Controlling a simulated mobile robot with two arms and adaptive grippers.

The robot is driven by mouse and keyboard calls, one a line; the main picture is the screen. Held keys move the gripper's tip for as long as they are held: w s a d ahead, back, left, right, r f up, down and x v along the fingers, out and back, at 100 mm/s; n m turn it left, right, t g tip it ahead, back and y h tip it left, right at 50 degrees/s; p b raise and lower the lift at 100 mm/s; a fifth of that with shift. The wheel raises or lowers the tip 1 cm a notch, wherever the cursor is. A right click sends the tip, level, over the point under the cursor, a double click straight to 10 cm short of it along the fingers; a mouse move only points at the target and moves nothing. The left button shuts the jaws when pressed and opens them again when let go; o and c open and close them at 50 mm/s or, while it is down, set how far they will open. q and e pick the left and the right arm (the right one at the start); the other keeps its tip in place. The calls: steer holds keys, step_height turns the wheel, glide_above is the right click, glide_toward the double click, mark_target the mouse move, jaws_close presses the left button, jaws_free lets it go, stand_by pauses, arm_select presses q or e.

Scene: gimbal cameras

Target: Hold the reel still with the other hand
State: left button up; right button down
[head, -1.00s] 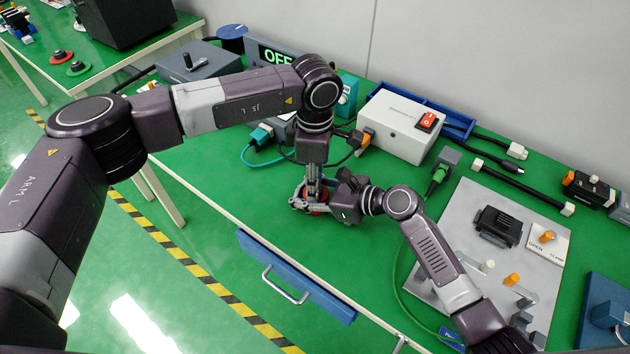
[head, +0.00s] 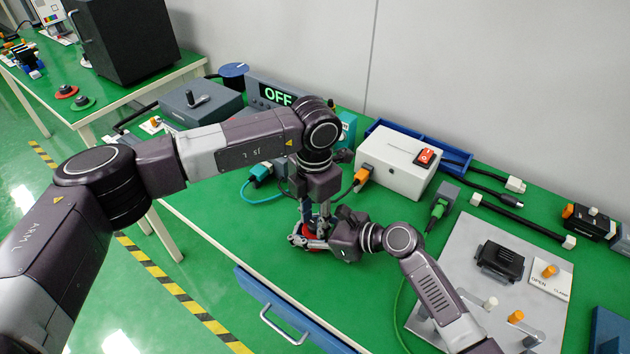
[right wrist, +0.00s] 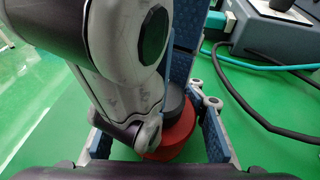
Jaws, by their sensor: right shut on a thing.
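The red reel (head: 312,231) is on the green bench near its front edge, mostly hidden by my grippers. In the right wrist view the red reel (right wrist: 182,140) has a dark round top. My right gripper (head: 308,238) reaches in from the right, low over the bench. In its wrist view, the blue-padded fingers of my right gripper (right wrist: 160,142) are either side of the reel, shut on it. My left gripper (head: 315,212) points straight down onto the reel from above. Its fingertips are too hidden to tell whether they are open or shut.
A white box with a red switch (head: 398,157), an OFF display (head: 275,96) and cables stand behind the grippers. A grey plate (head: 480,262) with fixtures lies to the right. A blue drawer (head: 290,312) is below the bench's front edge.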

mark_target(315, 224)
arm_select(q)
steer(key=n, duration=0.5)
steer(key=shift+n, duration=0.4)
steer(key=n, duration=0.4)
steer(key=shift+n, duration=0.4)
step_height(315, 224, up, 12)
step_height(315, 224, down, 12)
steer(key=m, duration=0.6)
steer(key=shift+m, duration=0.3)
steer(key=shift+r, duration=0.1)
